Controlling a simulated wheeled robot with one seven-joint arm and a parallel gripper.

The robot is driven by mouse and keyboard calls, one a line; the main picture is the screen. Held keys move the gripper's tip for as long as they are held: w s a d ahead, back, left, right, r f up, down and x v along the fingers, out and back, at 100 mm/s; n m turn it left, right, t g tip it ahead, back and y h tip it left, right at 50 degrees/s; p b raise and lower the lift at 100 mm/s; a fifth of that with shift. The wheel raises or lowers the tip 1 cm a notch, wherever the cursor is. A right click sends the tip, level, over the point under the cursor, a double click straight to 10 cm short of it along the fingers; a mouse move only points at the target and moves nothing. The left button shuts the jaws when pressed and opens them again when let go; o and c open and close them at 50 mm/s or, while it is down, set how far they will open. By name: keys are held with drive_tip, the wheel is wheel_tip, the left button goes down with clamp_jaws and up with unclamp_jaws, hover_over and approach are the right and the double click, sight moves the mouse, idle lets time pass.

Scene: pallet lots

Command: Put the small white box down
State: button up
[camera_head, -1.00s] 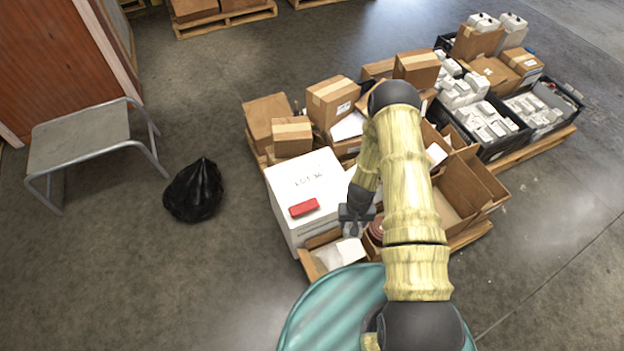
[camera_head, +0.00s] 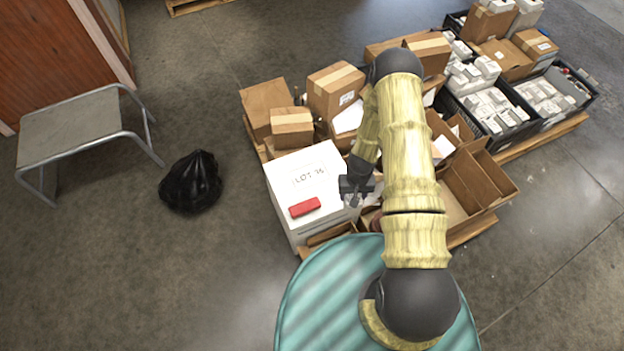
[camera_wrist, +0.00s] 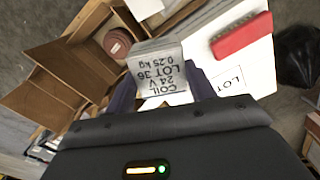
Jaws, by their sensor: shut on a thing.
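The small white box (camera_wrist: 160,75), with black print reading COIL 24 V 0.25 kg LOT 36, is between the two dark fingers of my gripper (camera_wrist: 161,90) in the wrist view. My gripper is shut on it. In the head view my gripper (camera_head: 355,190) is at the right edge of a large white box (camera_head: 325,165) marked LOT 36, and the small box is hard to make out there. A red block (camera_head: 305,207) lies on the large box's top near its front edge. It also shows in the wrist view (camera_wrist: 242,36).
Brown cartons (camera_head: 335,90) crowd the pallet behind the large box. Open cartons (camera_head: 475,185) stand to the right, with black crates (camera_head: 492,112) of white goods beyond. A black bag (camera_head: 191,182) and a grey stool (camera_head: 80,127) stand left on otherwise clear floor.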

drive_tip(key=shift+w+f+b, duration=0.4)
drive_tip(key=shift+w+b, duration=0.1)
drive_tip(key=shift+b, duration=0.35)
drive_tip(key=w+n+b, duration=0.4)
drive_tip(key=w+b, duration=0.5)
drive_tip(key=b, duration=0.6)
drive_tip(key=shift+f, duration=0.15)
wheel_tip(320, 180, down, 6)
drive_tip(key=shift+f+b, duration=0.15)
drive_tip(key=shift+b, duration=0.3)
drive_tip(key=shift+w, duration=0.1)
drive_tip(key=shift+f, duration=1.9)
